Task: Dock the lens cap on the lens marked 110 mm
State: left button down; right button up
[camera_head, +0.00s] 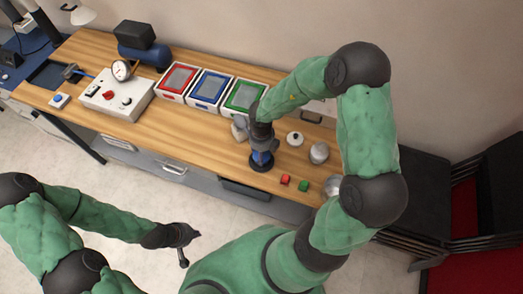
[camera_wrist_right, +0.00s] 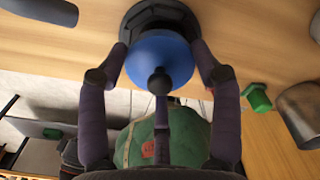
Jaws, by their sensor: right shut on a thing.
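My right gripper (camera_wrist_right: 160,62) is shut on a blue round cap with a dark knob (camera_wrist_right: 160,82), its fingers around the cap's sides. The cap sits at or just over a black ring-like base (camera_wrist_right: 148,14) on the table; I cannot tell whether they touch. In the head view my right gripper (camera_head: 262,141) is above the blue cap (camera_head: 262,146) and the dark base (camera_head: 260,163). No 110 mm marking is legible. My left gripper (camera_head: 188,247) is empty, off the table's front edge, with its fingertips apart.
Near the right gripper stand a grey piece (camera_head: 239,129), a white piece with a dark top (camera_head: 295,139) and a silver cylinder (camera_head: 319,152). A red block (camera_head: 285,180) and a green block (camera_head: 303,185) lie near the front edge. Red, blue and green trays (camera_head: 211,87) stand left.

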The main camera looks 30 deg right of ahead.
jog(key=shift+p, duration=0.6)
dwell(0.7)
jog(key=shift+f, duration=0.5)
dwell(0.5)
jog(key=o, duration=0.5)
jog(key=shift+r, duration=0.1)
notch_tip(320, 180, up, 11)
jog(key=p, duration=1.3)
dwell(0.7)
